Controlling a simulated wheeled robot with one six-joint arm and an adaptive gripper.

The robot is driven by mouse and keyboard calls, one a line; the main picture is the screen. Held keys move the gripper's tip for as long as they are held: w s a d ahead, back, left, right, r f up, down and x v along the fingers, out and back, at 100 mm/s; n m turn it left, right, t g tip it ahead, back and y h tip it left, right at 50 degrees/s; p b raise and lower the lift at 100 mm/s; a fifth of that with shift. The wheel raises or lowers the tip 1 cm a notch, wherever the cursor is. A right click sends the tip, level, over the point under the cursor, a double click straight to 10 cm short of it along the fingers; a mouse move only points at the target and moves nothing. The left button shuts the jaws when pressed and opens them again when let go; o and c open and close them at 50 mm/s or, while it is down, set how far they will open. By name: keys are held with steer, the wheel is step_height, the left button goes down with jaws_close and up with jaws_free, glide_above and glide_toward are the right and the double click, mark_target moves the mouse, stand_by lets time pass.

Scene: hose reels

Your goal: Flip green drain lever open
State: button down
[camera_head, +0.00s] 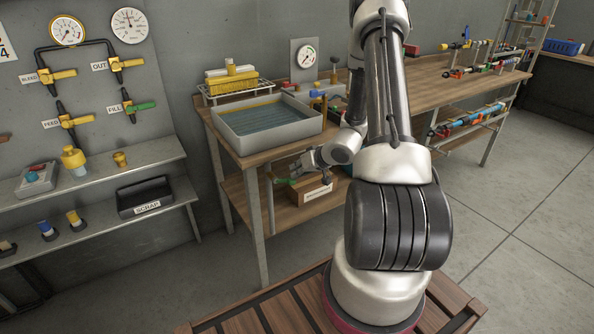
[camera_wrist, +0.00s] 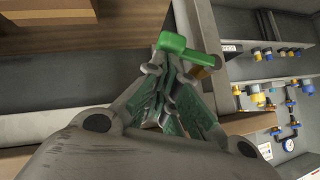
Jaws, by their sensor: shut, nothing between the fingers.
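The green drain lever (camera_head: 284,181) shows small beneath the grey water basin (camera_head: 267,138), by the vertical pipe under it. In the wrist view the lever (camera_wrist: 188,47) is a bent green bar just beyond my fingertips. My gripper (camera_head: 298,171) reaches in under the basin's bench from the right, close to the lever. In the wrist view my gripper (camera_wrist: 172,70) has its fingers drawn together, with nothing held between them. The fingertips look very near or touching the lever's left part; I cannot tell contact. The valve body behind is mostly hidden by my fingers.
A cardboard box (camera_head: 305,191) stands on the lower shelf (camera_head: 237,190) beside my gripper. Wall valves at the left include another green lever (camera_head: 140,107) labelled FILL. Open floor (camera_head: 500,215) lies to the right.

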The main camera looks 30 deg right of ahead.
steer(key=shift+d+f+m+y, duration=0.1)
steer(key=shift+f+m+y, duration=0.2)
steer(key=shift+f+y, duration=0.1)
step_height(320, 180, down, 7)
steer(key=a+m+t+y, duration=0.2)
steer(key=m+y, duration=0.3)
steer(key=y, duration=0.3)
stand_by(0.4)
steer(key=shift+d, duration=0.1)
steer(key=w+d+v, duration=0.1)
steer(key=v, duration=1.1)
steer(key=shift+d+r, duration=0.3)
steer(key=shift+d, duration=0.3)
